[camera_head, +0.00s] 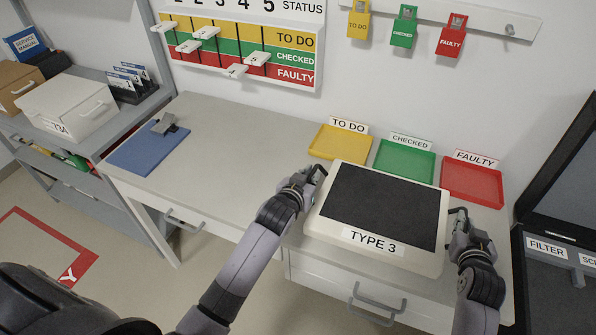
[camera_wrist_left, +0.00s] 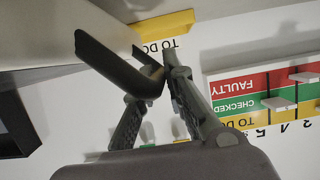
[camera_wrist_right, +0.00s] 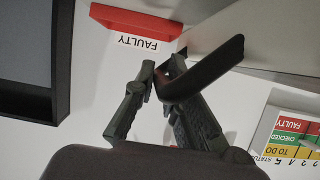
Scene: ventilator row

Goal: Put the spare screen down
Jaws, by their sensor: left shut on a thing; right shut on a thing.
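The spare screen (camera_head: 385,205) is a cream panel with a dark display, labelled TYPE 3. It lies face up over the right part of the worktop (camera_head: 230,135). My left gripper (camera_head: 317,178) is shut on the dark handle at its left side; this handle also shows in the left wrist view (camera_wrist_left: 112,62). My right gripper (camera_head: 459,219) is shut on the handle at its right side, also in the right wrist view (camera_wrist_right: 208,72). The panel hides the worktop beneath it; I cannot tell whether it touches.
Yellow (camera_head: 340,143), green (camera_head: 404,161) and red (camera_head: 472,183) trays stand just behind the screen. A blue mat (camera_head: 147,148) with a grey metal piece lies at the worktop's left. An open dark case (camera_head: 562,245) is at the right. The worktop's middle is clear.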

